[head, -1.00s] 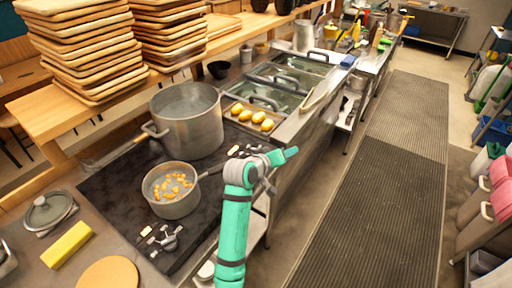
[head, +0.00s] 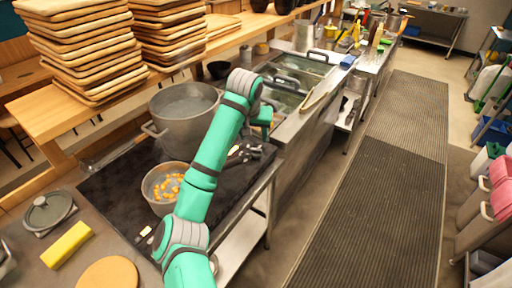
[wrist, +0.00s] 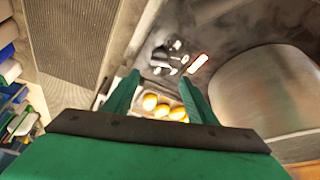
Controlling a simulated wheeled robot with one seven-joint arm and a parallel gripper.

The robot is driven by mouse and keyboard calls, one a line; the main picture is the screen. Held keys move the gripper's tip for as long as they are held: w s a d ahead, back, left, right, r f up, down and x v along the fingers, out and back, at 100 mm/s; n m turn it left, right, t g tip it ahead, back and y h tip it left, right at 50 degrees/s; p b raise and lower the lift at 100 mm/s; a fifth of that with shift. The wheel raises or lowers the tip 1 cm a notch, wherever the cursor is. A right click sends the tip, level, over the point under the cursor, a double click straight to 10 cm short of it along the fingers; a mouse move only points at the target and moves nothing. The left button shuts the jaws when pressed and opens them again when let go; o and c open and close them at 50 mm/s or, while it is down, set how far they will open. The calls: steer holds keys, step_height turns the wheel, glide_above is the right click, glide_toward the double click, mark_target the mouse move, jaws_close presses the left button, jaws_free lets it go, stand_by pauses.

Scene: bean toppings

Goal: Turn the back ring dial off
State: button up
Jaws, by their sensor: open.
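The back ring dial (wrist: 168,58) shows in the wrist view as a dark metal knob on the black stove top. A small red-edged white label (wrist: 197,63) lies beside it. My gripper (wrist: 158,78) is open and empty, its two green fingers apart, with the dial just beyond the fingertips in the picture. I see no contact with the dial. In the head view my arm reaches over the stove (head: 112,190), and the dial area by the stove's right edge is partly covered by my wrist. The front dial is hidden behind my arm.
A large pot (head: 172,128) stands at the back of the stove and fills the right of the wrist view (wrist: 255,95). A saucepan (head: 154,207) with orange beans is in front, partly behind my arm. The floor mat (head: 375,190) is clear.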

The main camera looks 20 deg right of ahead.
mark_target(256, 149)
steer(key=x, duration=0.9)
steer(key=shift+w+d+f, duration=0.1)
steer(key=shift+f, duration=0.3)
steer(key=shift+c, duration=0.4)
steer(key=c, duration=1)
